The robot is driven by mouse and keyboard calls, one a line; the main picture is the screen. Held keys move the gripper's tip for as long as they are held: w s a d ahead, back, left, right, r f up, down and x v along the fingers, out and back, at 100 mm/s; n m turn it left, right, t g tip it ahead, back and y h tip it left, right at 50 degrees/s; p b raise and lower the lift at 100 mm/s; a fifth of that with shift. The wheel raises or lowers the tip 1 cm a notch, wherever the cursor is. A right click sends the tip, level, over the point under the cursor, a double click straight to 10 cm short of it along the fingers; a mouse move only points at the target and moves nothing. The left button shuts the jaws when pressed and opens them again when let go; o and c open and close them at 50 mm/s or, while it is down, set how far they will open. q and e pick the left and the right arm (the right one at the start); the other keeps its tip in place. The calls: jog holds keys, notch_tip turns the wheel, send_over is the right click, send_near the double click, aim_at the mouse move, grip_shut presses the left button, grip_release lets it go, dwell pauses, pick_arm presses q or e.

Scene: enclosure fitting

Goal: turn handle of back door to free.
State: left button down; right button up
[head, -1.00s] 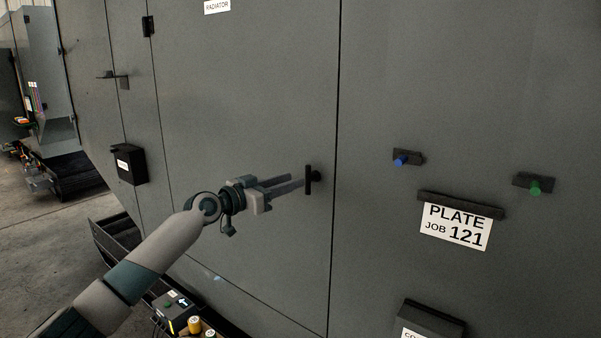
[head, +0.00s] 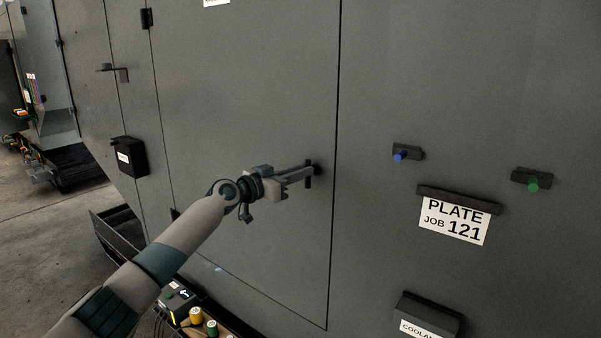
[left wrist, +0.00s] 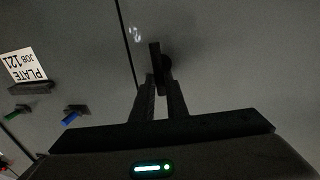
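The back door (head: 245,110) is a grey panel in the enclosure wall, closed flush as far as I can see. Its handle (head: 308,181) is a small dark bar near the door's right edge, standing about upright in the head view. My left gripper (head: 309,173) is at the handle. In the left wrist view the handle (left wrist: 155,58) sits between the tips of the two fingers (left wrist: 158,86), one on each side. Whether they press on the bar is too dark to tell. My right gripper is out of view.
Right of the door are a blue knob (head: 400,155), a green knob (head: 532,185), a "PLATE JOB 121" sign (head: 455,221) and a coolant box (head: 430,313). A black box (head: 129,157) and a latch lever (head: 115,72) stick out at left. A tray with bobbins (head: 200,320) lies below my arm.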

pick_arm(q)
jog(key=shift+f, duration=0.1)
jog(key=shift+w+a+f+n+t+y+b, duration=0.25)
jog(key=shift+n+t, duration=0.45)
jog(key=shift+n, duration=2.65)
jog(key=shift+s+f+n+t+y+b, duration=0.1)
jog(key=shift+f+n+t+y+b, duration=0.4)
jog(key=shift+n, duration=2.9)
jog(key=shift+w+a+f+n+t+h+b, duration=0.15)
jog(key=shift+n+t, duration=0.75)
jog(key=shift+n, duration=2.45)
